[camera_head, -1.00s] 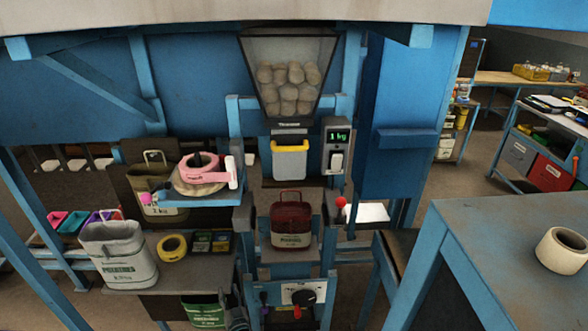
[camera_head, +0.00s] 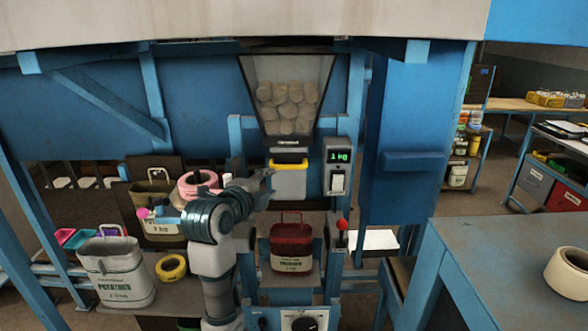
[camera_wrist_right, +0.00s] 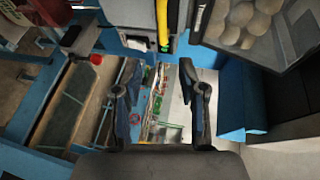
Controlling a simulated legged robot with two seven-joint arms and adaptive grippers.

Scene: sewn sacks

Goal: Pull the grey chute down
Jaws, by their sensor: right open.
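The grey chute (camera_head: 290,184) with a yellow top edge hangs below the potato hopper (camera_head: 289,92), left of the scale display. My right gripper (camera_head: 265,178) is at the chute's left side in the head view; whether it touches cannot be told. In the right wrist view my right gripper (camera_wrist_right: 159,75) is open with nothing between its fingers. The chute's yellow edge (camera_wrist_right: 163,25) is ahead of the fingers there, at the top of the picture. My left gripper is not in view.
A dark red sack (camera_head: 291,248) stands below the chute. The scale display (camera_head: 338,157) and a red-knobbed lever (camera_head: 342,225) are to the right. A pink tape dispenser (camera_head: 198,184) is partly hidden behind my arm. A white sack (camera_head: 117,270) stands at left.

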